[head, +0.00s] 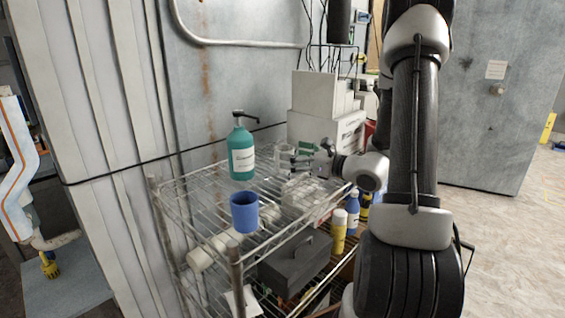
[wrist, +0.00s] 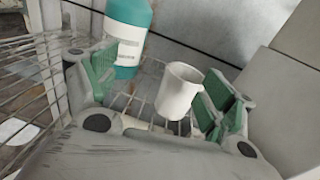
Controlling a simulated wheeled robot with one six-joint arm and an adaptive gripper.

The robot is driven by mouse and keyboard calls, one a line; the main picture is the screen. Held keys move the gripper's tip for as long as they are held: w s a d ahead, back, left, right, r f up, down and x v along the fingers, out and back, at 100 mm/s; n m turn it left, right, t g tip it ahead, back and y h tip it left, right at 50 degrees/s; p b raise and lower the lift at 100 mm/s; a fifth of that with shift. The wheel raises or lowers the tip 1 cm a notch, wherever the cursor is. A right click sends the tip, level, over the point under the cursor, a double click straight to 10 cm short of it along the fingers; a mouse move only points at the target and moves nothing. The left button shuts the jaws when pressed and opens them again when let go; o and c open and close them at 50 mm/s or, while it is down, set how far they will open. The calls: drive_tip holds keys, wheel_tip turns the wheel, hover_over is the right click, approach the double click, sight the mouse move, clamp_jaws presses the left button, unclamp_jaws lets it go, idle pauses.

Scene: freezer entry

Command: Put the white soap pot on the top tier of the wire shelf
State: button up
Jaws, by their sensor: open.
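The white soap pot (wrist: 178,90) appears upright on the wires of the shelf's top tier in the wrist view. It also shows in the head view (head: 284,157), partly hidden by my gripper. My gripper (head: 304,156) is open, its green-padded fingers spread on either side of the pot in the wrist view (wrist: 162,84). The pot is closer to the right finger; I cannot tell whether they touch. The wire shelf (head: 195,187) stands against the wall, with its top tier in plain view.
A teal pump bottle (head: 242,155) stands left of the pot, and a blue cup (head: 244,211) nearer the front. White boxes (head: 318,100) are stacked behind my gripper. A dark toolbox (head: 296,262) and yellow and blue bottles sit lower. Some bare wire shows on the top tier's left.

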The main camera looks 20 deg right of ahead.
sight(292, 152)
drive_tip(key=d, duration=0.1)
drive_tip(key=w+d+f+m+t+h, duration=0.1)
drive_tip(key=d+m, duration=0.1)
drive_tip(key=shift+w+d+f+h, duration=0.15)
drive_tip(key=shift+w+f+h, duration=0.05)
drive_tip(key=shift+w+h, duration=0.2)
drive_tip(key=shift+x, duration=0.95)
drive_tip(key=x, duration=0.5)
drive_tip(key=shift+w+f, duration=0.2)
drive_tip(key=shift+w, duration=0.2)
drive_tip(key=c, duration=1.2)
drive_tip(key=shift+r, duration=0.1)
